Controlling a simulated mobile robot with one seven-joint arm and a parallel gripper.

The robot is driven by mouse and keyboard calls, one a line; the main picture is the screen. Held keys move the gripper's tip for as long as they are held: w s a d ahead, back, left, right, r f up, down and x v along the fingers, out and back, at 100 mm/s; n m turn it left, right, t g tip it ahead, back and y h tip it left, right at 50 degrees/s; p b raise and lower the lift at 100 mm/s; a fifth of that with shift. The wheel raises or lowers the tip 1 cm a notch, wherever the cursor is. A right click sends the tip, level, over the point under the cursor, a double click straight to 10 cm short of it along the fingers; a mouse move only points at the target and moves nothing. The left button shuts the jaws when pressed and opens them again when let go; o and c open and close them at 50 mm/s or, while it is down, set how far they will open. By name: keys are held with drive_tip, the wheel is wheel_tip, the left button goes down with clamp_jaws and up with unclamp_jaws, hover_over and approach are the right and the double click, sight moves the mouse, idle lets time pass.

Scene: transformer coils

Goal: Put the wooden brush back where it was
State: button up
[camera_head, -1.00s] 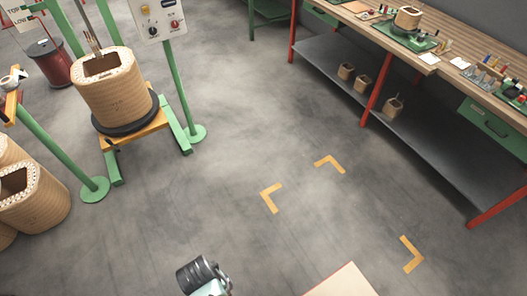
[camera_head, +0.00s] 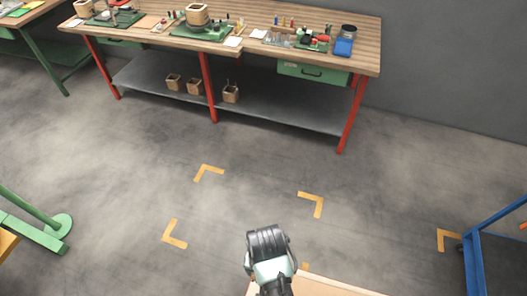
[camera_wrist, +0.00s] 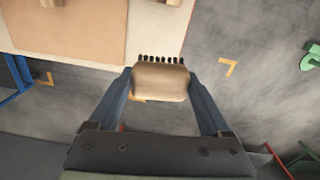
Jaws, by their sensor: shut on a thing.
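The wooden brush (camera_wrist: 160,84) shows in the wrist view, a pale wooden block with a row of dark bristles along its far edge. My gripper (camera_wrist: 159,76) is shut on it, with one blue-grey finger at each end of the block. The brush is held up above the floor, beside the edge of a pale board. In the head view, part of my arm shows at the bottom middle, and the brush cannot be made out there. The workbench (camera_head: 300,51) stands across the back of the head view, with small tools and parts on its wooden top.
A pale board (camera_head: 340,288) lies at the bottom edge, and shows with a brown sheet (camera_wrist: 70,25) in the wrist view. A blue frame (camera_head: 478,262) stands at right, a green stand (camera_head: 55,228) at left. Floor with yellow corner marks (camera_head: 312,204) is clear before the bench.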

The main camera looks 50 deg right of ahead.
drive_tip(key=shift+s+d+r+m, duration=0.45)
drive_tip(key=shift+s+d+m, duration=0.05)
drive_tip(key=shift+s+d+f, duration=0.15)
drive_tip(key=shift+f, duration=0.05)
wheel_tip(320, 180, down, 10)
drive_tip(key=shift+r, duration=0.25)
drive_tip(key=shift+f, duration=0.2)
drive_tip(key=o, duration=1.4)
drive_tip(key=shift+r, duration=0.1)
wheel_tip(320, 180, up, 12)
drive_tip(key=shift+r+p, duration=0.15)
drive_tip(key=shift+p, duration=0.15)
